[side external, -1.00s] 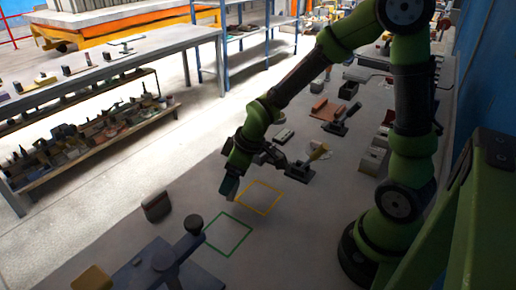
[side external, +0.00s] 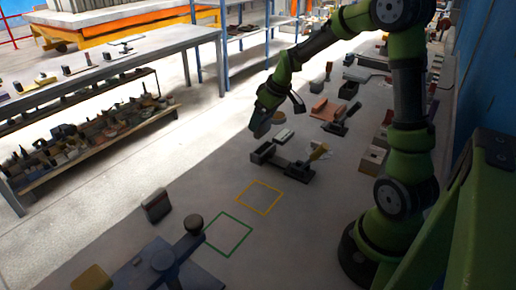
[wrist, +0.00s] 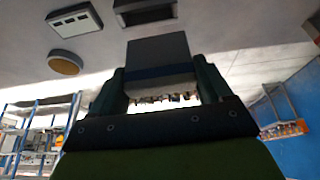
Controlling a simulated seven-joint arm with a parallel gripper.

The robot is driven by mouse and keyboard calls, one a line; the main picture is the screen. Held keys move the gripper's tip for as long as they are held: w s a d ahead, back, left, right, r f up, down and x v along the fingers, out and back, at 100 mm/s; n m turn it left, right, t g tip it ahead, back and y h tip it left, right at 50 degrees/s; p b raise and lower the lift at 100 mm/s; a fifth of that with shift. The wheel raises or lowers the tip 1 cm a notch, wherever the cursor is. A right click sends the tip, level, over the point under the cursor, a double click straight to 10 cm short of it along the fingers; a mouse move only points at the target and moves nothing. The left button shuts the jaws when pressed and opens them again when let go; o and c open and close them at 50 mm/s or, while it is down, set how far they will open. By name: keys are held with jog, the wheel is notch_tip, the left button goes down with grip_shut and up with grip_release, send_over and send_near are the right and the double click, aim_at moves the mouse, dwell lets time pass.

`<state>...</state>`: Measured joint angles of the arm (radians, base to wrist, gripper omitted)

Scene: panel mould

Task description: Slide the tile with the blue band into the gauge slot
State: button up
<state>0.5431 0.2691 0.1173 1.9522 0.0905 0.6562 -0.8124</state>
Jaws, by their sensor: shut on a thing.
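My gripper (wrist: 160,88) is shut on a dark grey tile (wrist: 158,52); a dull blue band crosses it between the fingers, with a paler part below. In the side external view my gripper (side external: 264,110) holds the tile (side external: 260,124) above the table, tilted. A dark block (side external: 263,153), which looks like the gauge, stands below and close by; the tile is apart from it. In the wrist view a dark block with a recess (wrist: 145,12) lies beyond the tile's end. I cannot tell how the tile lines up with the slot.
A yellow square outline (side external: 260,197) and a green one (side external: 229,235) are empty on the table. A dark fixture with a knob (side external: 194,224) is in front. A pale slotted box (wrist: 74,20) lies near the gauge.

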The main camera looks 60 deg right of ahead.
aim_at(264, 128)
jog(key=shift+w+d+r, duration=0.3)
jog(key=shift+d+r, duration=0.3)
jog(key=shift+d, duration=0.1)
jog(key=shift+s+a, duration=0.1)
jog(key=shift+f, duration=0.15)
jog(key=shift+f, duration=2.8)
jog(key=shift+f, duration=2.05)
jog(key=o, duration=1.1)
jog(key=shift+a, duration=0.1)
jog(key=v, duration=1.7)
